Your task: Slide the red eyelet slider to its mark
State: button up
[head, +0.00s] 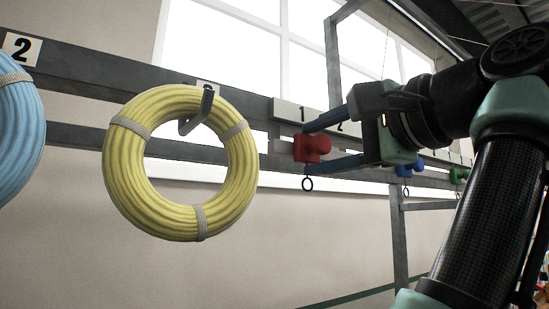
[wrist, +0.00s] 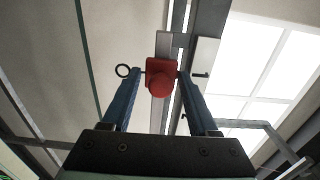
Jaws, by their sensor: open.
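The red eyelet slider (head: 311,148) sits on the rail, below a white plate (head: 288,110) numbered 1. Its black eyelet ring (head: 307,184) hangs beneath it. My gripper (head: 307,146) is open, with one blue finger above the slider and one below. I cannot tell whether either finger touches the slider. The slider's mark cannot be made out with certainty.
A blue slider (head: 405,170) and a green slider (head: 458,175) sit further right on the rail. A yellow hose coil (head: 118,165) hangs on a hook at left, near the rail. A light blue coil (head: 18,130) is at the far left. Below the rail is open space.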

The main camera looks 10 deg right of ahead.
jog(key=shift+s, duration=0.15)
jog(key=shift+c, duration=0.2)
grip_shut()
dwell(1.2)
